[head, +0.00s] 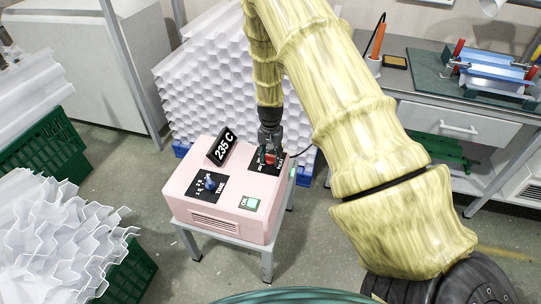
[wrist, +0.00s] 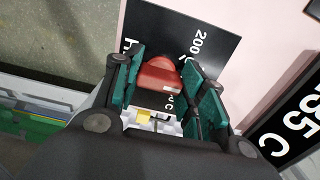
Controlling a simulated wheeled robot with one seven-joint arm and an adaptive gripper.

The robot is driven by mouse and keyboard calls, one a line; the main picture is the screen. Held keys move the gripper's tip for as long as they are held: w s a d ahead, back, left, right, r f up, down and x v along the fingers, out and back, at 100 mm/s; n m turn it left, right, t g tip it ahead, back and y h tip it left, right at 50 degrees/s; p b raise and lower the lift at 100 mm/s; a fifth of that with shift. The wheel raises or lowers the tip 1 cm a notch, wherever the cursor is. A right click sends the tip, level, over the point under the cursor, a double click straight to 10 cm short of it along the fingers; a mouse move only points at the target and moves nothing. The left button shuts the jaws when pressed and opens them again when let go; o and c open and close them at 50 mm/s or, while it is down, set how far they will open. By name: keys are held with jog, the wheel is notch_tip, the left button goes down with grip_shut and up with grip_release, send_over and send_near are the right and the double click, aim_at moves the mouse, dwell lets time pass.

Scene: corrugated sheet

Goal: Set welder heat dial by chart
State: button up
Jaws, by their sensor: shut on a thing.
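The welder is a pink box (head: 228,212) on a small grey stand. The red heat dial (wrist: 159,76) sits on a black panel with white temperature markings, of which "200" is readable in the wrist view. My gripper (head: 268,152) is over this panel and shut on the red dial, with green pads on both sides of it. The dial's pointer and part of the scale are hidden. A black sign reading "235 C" (head: 221,148) stands on the welder's top, and its edge also shows in the wrist view (wrist: 296,120). A blue time dial (head: 210,183) is on another black panel.
A green switch (head: 250,203) is on the welder's front right. Stacked white corrugated sheets (head: 205,85) stand behind. Green crates (head: 45,145) with sheets are at left. A workbench (head: 420,82) with a blue jig is at right.

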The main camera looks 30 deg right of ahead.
aim_at(271, 156)
dwell(0.3)
jog(key=o, duration=1)
jog(key=shift+o, duration=0.2)
jog(key=shift+r, duration=0.15)
notch_tip(271, 156, up, 12)
jog(key=shift+f, duration=0.2)
